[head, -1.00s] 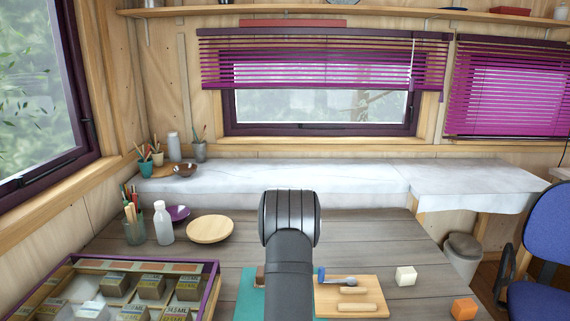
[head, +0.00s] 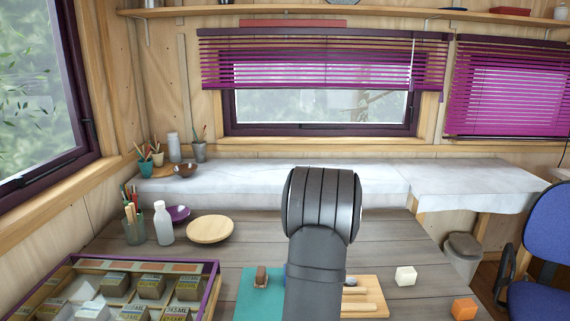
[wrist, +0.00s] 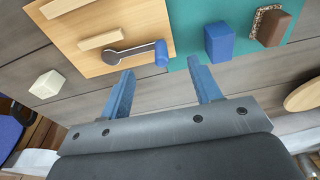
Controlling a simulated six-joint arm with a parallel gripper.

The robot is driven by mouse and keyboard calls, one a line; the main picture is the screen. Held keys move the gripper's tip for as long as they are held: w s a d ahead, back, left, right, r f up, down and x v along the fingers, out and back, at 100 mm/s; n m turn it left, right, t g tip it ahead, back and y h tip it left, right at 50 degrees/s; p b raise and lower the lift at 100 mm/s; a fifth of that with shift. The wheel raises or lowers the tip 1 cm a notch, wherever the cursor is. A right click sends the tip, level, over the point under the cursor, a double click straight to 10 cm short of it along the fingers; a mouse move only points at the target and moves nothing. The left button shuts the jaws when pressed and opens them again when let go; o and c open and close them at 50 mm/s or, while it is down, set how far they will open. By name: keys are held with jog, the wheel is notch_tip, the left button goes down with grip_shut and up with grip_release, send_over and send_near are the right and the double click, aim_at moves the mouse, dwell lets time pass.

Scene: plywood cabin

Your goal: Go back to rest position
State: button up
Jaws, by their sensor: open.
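My gripper (wrist: 163,88) shows in the wrist view with its two blue fingers apart and nothing between them. It is above the table, near the edge where a wooden board (wrist: 88,60) meets a teal mat (wrist: 193,93). In the head view my arm stands upright over the table and hides the gripper and part of the board (head: 375,283) and mat (head: 250,290).
A blue block (wrist: 218,42) and a brown block (wrist: 273,27) are on the mat. A spoon-like tool (wrist: 135,52) and wooden sticks (wrist: 102,39) lie on the board. White (head: 405,275) and orange (head: 464,309) cubes lie right. A divided crate (head: 212,285), bottle (head: 163,222) and plate (head: 210,229) are left.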

jog(key=s+d+m+g+h, duration=0.2)
jog(key=s+d+m, duration=1.2)
jog(key=d+m, duration=0.4)
jog(key=shift+w+a+f, duration=0.35)
jog(key=shift+w+a, duration=0.35)
jog(key=shift+w, duration=0.1)
jog(key=shift+w+a+f, duration=0.3)
jog(key=shift+w+a, duration=0.4)
jog(key=shift+w, duration=0.1)
jog(key=shift+o, duration=0.4)
